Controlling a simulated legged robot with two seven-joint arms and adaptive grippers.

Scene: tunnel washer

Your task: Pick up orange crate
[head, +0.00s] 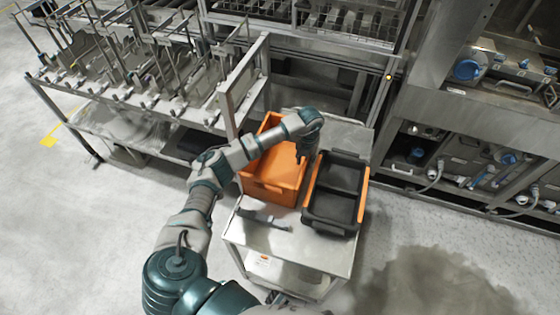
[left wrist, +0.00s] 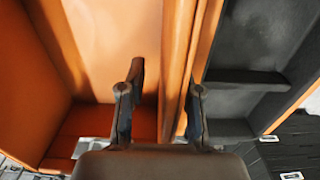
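An orange crate (head: 269,191) stands on a metal cart (head: 300,252), open at the top and apparently empty. My left arm reaches across it. My left gripper (head: 302,152) points down at the crate's right rim, beside a black crate with orange ends. In the left wrist view, my left gripper (left wrist: 160,100) is open. Its left finger is over the inside of the orange crate (left wrist: 115,40) and its right finger is on the side of the black crate (left wrist: 238,95). The orange wall lies between the fingers; contact is unclear. My right gripper is not in view.
The black crate (head: 361,201) stands close against the right side of the orange crate. A dark item (head: 264,219) lies on the cart's front part. A metal rack (head: 140,105) stands left and machine cabinets (head: 470,160) right. The floor in front is clear.

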